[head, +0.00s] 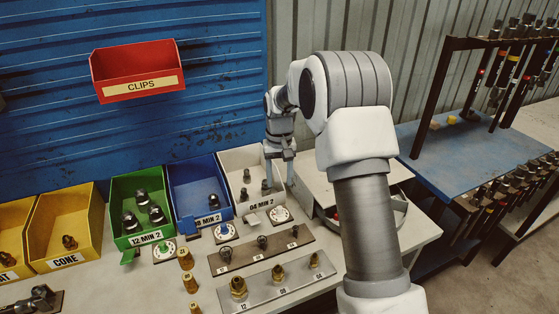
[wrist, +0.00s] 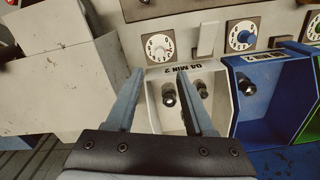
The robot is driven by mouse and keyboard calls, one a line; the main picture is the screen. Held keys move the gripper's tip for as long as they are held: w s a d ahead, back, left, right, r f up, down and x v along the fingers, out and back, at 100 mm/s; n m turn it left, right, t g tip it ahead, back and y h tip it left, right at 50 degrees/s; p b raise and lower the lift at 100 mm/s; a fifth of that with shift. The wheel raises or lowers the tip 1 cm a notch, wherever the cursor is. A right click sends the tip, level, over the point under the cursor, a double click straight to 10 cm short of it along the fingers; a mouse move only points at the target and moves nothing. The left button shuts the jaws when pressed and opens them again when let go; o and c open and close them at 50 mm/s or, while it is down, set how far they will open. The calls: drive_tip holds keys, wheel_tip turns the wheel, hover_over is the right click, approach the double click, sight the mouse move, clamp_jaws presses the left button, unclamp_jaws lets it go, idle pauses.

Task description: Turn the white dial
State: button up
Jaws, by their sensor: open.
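The white dial (head: 280,214) sits on a small plate in front of the white bin. It has a round white face with dark marks and a pale knob with some red near it. In the wrist view the dial (wrist: 159,47) lies just beyond the fingertips, roughly centred between them. My gripper (head: 279,170) is over the white bin (head: 236,165), behind the dial in the head view. In the wrist view my gripper (wrist: 161,76) is open, with nothing between its fingers. It is apart from the dial.
A blue-knobbed dial (wrist: 241,35) and a green-knobbed dial (head: 165,249) stand in the same row. A pale switch-like piece (wrist: 208,39) is beside the white dial. The blue bin (head: 183,178) adjoins the white bin. A grey box (wrist: 72,80) stands close to the left finger.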

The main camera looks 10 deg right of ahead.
wheel_tip(320, 180, up, 7)
idle(0.3)
drive_tip(key=shift+f, duration=0.1)
drive_tip(key=shift+s, duration=0.1)
drive_tip(key=s+r+t, duration=0.3)
drive_tip(key=s+r, duration=1)
drive_tip(key=s, duration=0.4)
drive_tip(key=s+f+t, duration=0.1)
drive_tip(key=s+t, duration=0.1)
drive_tip(key=s, duration=1.4)
drive_tip(key=shift+s+a+f+n+t, duration=0.15)
drive_tip(key=shift+f+n+t, duration=0.15)
drive_tip(key=shift+f+n, duration=0.1)
